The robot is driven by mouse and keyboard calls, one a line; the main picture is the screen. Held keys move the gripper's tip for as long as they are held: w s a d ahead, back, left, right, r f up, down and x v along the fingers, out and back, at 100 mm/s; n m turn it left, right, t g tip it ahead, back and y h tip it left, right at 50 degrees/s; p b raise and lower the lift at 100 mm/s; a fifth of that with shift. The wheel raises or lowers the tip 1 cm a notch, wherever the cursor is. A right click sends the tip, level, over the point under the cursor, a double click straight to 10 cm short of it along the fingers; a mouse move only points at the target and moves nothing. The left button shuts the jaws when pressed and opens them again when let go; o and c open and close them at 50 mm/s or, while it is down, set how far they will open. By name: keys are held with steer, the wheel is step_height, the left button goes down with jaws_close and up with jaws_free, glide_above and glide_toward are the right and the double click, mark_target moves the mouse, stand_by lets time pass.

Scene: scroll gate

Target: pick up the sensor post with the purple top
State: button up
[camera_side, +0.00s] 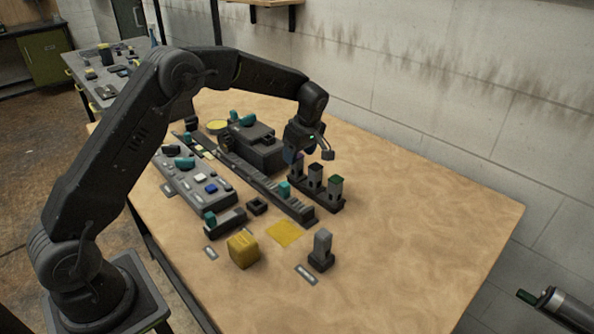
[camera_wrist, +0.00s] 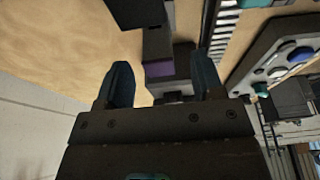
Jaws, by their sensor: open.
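The sensor post with the purple top (camera_wrist: 158,69) shows in the wrist view, just beyond and between my two blue fingertips. My gripper (camera_wrist: 163,78) is open, with a finger to either side of the post's line and nothing visibly held. In the side view, my gripper (camera_side: 293,156) is low over the left end of a dark rack of posts (camera_side: 327,203). It covers the top of the leftmost post there, so its purple colour is hidden. Whether the fingers are level with the post's top I cannot tell.
A yellow block (camera_side: 243,250) and a grey post (camera_side: 321,249) stand in front. The table's right side is clear.

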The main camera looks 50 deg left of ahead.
mark_target(297, 169)
steer(key=x, duration=0.5)
steer(key=shift+a+r, duration=0.1)
steer(key=shift+c, duration=0.4)
steer(key=c, duration=1)
steer(key=shift+r, duration=0.1)
